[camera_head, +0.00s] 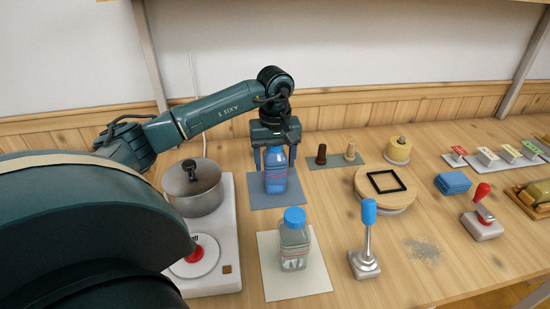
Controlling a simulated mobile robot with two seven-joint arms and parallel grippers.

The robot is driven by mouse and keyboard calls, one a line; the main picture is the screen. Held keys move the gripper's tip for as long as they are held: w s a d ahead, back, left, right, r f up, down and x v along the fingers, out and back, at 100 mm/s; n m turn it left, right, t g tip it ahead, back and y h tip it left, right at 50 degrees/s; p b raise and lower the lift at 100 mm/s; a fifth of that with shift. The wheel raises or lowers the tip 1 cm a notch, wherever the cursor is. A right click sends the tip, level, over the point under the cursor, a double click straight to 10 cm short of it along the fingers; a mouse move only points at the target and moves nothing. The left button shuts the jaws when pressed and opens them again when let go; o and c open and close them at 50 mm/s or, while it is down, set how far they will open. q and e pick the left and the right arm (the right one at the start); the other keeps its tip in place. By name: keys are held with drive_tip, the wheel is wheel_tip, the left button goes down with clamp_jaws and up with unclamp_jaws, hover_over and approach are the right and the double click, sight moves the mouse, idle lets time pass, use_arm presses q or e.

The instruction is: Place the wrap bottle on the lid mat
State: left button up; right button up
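A blue bottle with a blue cap and a reddish mark (275,178) stands upright on a blue-grey mat (293,199). My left gripper (275,165) points down over it, one finger on each side of its upper part. The fingers look spread wider than the bottle, with small gaps. A clear jar with a blue lid and a reddish band (294,248) stands on a cream mat (313,284) nearer to me. I cannot tell for sure which of these is the wrap bottle or which mat is the lid mat. My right gripper is out of view.
A pot (195,193) sits on a white stove (228,252) at left. A green mat (323,163) with two small pegs, a round wooden board (366,199), a blue-topped lever (367,240) and a red-handled lever (482,224) stand to the right.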

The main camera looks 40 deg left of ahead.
use_arm(q)
drive_tip(key=shift+o, duration=0.8)
drive_tip(key=shift+r, duration=0.1)
wheel_tip(320, 180, up, 12)
drive_tip(key=shift+r+p, duration=0.1)
drive_tip(key=shift+p, duration=0.2)
